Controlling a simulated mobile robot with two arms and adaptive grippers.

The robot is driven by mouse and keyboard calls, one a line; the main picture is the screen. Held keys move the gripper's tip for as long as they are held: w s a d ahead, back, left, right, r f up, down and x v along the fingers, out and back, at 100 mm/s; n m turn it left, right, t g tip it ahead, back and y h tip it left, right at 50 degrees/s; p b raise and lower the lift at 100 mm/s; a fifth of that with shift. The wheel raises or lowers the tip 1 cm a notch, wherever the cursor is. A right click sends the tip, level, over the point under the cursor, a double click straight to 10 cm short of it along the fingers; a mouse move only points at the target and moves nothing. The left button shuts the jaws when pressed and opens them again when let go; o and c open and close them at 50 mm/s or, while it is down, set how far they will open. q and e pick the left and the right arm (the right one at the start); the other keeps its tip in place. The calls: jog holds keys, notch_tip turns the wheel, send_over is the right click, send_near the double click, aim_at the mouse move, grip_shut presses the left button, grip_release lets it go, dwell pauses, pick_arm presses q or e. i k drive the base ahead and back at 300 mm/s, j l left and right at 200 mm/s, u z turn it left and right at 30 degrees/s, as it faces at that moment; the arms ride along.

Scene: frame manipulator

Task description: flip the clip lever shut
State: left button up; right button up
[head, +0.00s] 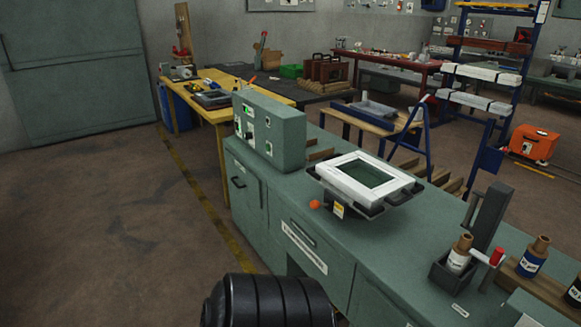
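A white rectangular frame (340,177) with a dark green panel (370,174) lies on a dark holder (376,209) on the green workbench. An orange knob (314,204) shows at the holder's front left, beside a small yellow and white label (338,211). The knob may belong to the clip lever, but its arm and the clip are too small to make out. I cannot tell whether the lever is open or shut. Neither of my grippers is in view.
A green control box (269,131) stands on the bench (330,250) behind the frame. At the right are a dark upright post (487,217), a red-handled part (496,257) and bottles (532,258). Bare bench top lies between the frame and these. A black ribbed part of mine fills the bottom middle.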

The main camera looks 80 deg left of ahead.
aim_at(314, 205)
jog(key=u, duration=2.4)
